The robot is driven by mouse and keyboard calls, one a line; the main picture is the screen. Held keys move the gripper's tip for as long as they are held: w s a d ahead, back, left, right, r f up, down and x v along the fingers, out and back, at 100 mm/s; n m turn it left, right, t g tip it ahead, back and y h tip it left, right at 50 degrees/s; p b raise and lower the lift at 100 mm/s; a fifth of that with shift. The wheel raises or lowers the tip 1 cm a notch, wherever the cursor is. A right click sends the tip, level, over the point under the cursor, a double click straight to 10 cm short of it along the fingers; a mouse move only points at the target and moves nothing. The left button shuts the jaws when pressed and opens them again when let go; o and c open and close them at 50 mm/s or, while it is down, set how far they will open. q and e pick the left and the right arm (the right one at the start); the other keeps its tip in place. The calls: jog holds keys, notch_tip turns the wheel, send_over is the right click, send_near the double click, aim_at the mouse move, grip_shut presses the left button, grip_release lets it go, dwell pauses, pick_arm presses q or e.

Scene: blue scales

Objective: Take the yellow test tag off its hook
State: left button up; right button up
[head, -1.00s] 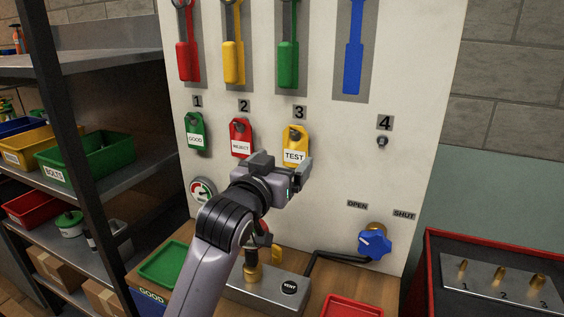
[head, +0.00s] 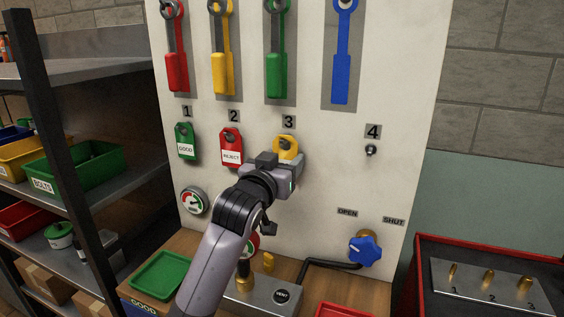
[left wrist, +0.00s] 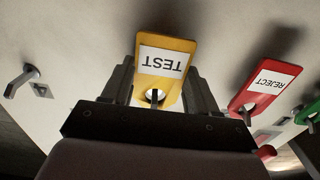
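The yellow TEST tag (head: 287,146) hangs on the hook under number 3 on the white board, mostly covered by my left gripper (head: 288,172) in the head view. In the left wrist view, the tag (left wrist: 166,60) shows upside down, with its white label and the hook through its hole. The fingers of my left gripper (left wrist: 160,88) stand apart, one at each side of the tag. Whether they touch its edges is not clear. My right gripper is not in view.
The red REJECT tag (head: 231,148) and green GOOD tag (head: 186,142) hang to the left. An empty hook (head: 371,150) is under number 4. Below are a gauge (head: 194,201), a blue valve knob (head: 365,250) and a green tray (head: 161,275).

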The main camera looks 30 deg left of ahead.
pick_arm(q)
jog(key=c, duration=0.4)
jog(key=shift+r, duration=0.65)
dwell(0.6)
jog(key=shift+v, duration=4)
jog(key=shift+r, duration=0.2)
